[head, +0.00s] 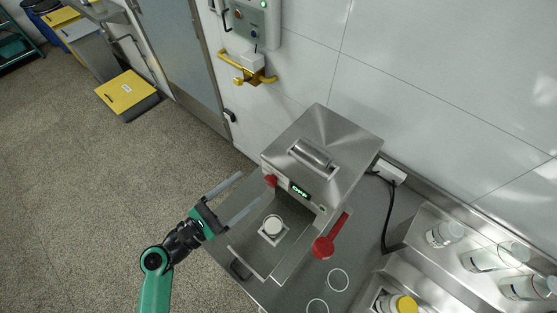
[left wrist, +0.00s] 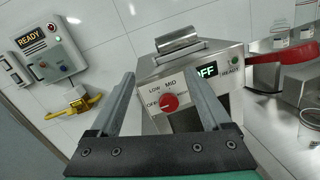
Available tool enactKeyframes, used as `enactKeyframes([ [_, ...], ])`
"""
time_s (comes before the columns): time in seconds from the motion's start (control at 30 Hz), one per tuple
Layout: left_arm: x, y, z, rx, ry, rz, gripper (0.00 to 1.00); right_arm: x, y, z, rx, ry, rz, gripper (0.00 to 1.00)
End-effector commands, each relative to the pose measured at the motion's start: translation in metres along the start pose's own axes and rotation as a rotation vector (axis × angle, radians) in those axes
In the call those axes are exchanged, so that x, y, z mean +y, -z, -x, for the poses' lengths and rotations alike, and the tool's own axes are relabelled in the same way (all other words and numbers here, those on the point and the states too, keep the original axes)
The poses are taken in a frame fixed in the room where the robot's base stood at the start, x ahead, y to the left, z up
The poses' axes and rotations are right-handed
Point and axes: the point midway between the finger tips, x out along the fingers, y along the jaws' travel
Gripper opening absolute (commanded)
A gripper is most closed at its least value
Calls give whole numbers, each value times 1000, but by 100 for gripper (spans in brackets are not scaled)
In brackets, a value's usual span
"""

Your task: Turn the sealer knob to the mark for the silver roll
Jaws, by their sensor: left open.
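The steel sealer (head: 335,150) stands on the bench against the wall. Its round red knob (head: 270,181) is on the front panel, left of a green display (head: 300,190) reading OFF. In the left wrist view the knob (left wrist: 169,103) has OFF, LOW and MID marks around its left and top; the right finger covers part of the dial's right side. The silver roll (head: 312,154) lies on top of the sealer, also in the left wrist view (left wrist: 178,41). My left gripper (head: 248,192) is open and empty in front of the knob, its fingers either side of it in the wrist view, apparently not touching.
A red lever (head: 323,247) sticks out at the sealer's right. Jars (head: 445,234) and a yellow-lidded one (head: 405,304) stand at right. A control box (head: 254,22) and yellow bracket (head: 250,75) are on the wall.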

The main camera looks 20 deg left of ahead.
Motion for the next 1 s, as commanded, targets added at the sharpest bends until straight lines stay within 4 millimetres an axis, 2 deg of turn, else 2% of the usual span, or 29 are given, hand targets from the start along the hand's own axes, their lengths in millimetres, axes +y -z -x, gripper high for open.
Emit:
enactKeyframes([
  [0.03, -11, 49, 20, 47, -24, 44, 81, 0, -19, 21, 1, 0, 0, 50],
  [0.1, -17, 77, 37, 86, -52, 78, 81, 0, -26, 29, 2, -1, 1, 50],
  [0.17, -17, 86, 44, 99, -67, 87, 81, 0, -28, 32, 2, -1, 1, 50],
  [0.33, -12, 83, 44, 100, -76, 83, 81, 0, -26, 30, 3, -1, 1, 50],
  [0.47, -12, 83, 35, 99, -73, 81, 81, 0, -26, 30, 3, -1, 1, 50],
  [0.57, -12, 84, 18, 98, -69, 78, 81, 0, -27, 30, 3, -1, 1, 50],
  [0.8, -8, 91, -36, 98, -71, 78, 81, 0, -30, 33, 2, -1, 1, 50],
  [1.0, -5, 94, -65, 99, -74, 79, 81, 0, -32, 36, 2, 0, 0, 50],
])
